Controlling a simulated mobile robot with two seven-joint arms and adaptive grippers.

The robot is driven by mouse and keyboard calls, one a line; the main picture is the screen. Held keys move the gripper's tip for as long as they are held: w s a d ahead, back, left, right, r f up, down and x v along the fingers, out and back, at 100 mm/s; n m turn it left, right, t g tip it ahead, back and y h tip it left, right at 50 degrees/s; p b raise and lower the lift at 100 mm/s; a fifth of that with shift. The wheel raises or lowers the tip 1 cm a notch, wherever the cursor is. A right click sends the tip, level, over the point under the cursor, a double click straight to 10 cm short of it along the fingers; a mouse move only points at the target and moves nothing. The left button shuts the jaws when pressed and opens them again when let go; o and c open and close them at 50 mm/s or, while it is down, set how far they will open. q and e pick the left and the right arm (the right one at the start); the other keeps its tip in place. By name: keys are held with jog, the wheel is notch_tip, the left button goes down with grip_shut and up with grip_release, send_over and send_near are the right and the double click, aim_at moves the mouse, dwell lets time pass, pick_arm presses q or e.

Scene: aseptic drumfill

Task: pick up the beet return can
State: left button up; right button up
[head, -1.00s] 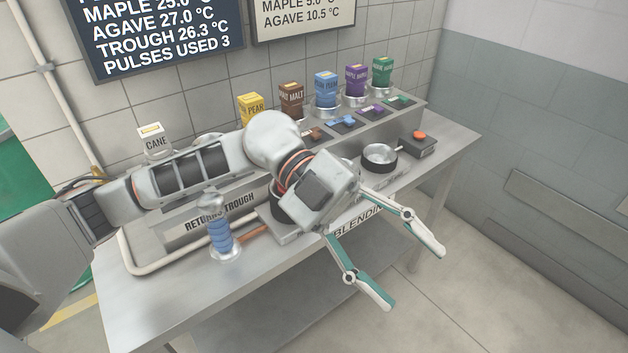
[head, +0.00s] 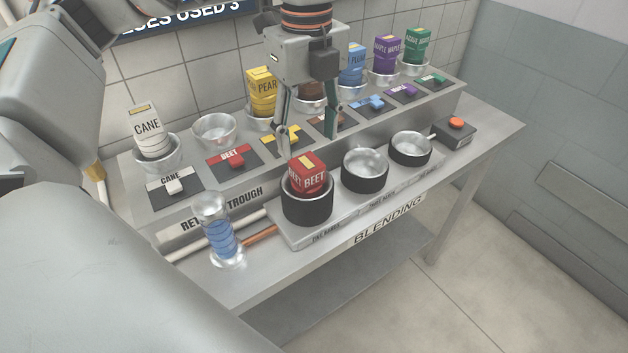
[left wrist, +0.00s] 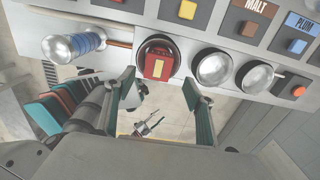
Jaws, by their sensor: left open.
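The red beet can (head: 307,174) stands in the black-banded left cup (head: 308,208) of the blending stand, its top above the rim. My left gripper (head: 307,150) points down with its fingers spread and nothing between them. In the head view its fingertips appear just above the can, one to each side; how far apart in depth I cannot tell. In the left wrist view the can (left wrist: 158,66) shows beyond the two open fingers (left wrist: 163,92), inside its cup. A small, partly hidden gripper-like shape (left wrist: 149,126), perhaps my right gripper, shows far below there.
Two empty cups (head: 364,170) (head: 410,149) stand right of the can. A clear cylinder with blue bands (head: 221,235) stands at left front. The returns trough (head: 215,212) behind carries dishes, with a cane can (head: 149,131) and other cans. A red button box (head: 455,131) is at right.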

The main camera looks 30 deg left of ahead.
aim_at(306, 163)
pick_arm(q)
notch_tip(306, 163, down, 7)
jog(key=shift+s+a+f, duration=0.1)
jog(key=shift+s+a, duration=0.05)
grip_shut()
dwell(0.4)
